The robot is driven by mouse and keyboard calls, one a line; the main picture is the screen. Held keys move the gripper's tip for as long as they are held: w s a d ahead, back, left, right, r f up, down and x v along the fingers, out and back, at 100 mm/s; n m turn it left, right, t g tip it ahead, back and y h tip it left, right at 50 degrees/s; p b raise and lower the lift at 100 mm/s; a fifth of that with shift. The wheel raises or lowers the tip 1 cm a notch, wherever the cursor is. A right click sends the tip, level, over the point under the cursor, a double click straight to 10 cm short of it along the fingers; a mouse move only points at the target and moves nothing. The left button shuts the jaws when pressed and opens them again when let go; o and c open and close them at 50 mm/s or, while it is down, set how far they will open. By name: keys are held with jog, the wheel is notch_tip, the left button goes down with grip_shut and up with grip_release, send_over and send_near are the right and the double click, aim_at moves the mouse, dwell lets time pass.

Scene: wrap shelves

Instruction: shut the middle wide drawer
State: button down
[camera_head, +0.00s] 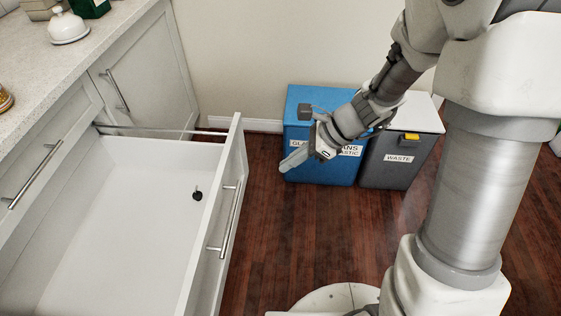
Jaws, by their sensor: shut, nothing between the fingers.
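A wide white drawer (130,210) stands pulled far out of the cabinet at the left, its front panel (236,170) facing right toward my arm. The drawer front has a long metal handle (231,220). A small dark object (197,195) lies on the drawer's bare floor near the front panel. My gripper (288,163) is shut and empty. In the picture it is to the right of the drawer front, apart from it, in front of the blue bin.
A blue bin (325,172) and a grey bin marked WASTE (385,172) stand by the wall behind my gripper. The counter (75,60) holds a white domed item (67,27) and other things. Wooden floor (262,220) between drawer and my base is clear.

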jog(key=a+r+b+x, duration=0.1)
jog(key=b+x, duration=0.3)
jog(key=x, duration=0.7)
jog(key=shift+a, duration=0.7)
jog(key=shift+w+r, duration=0.1)
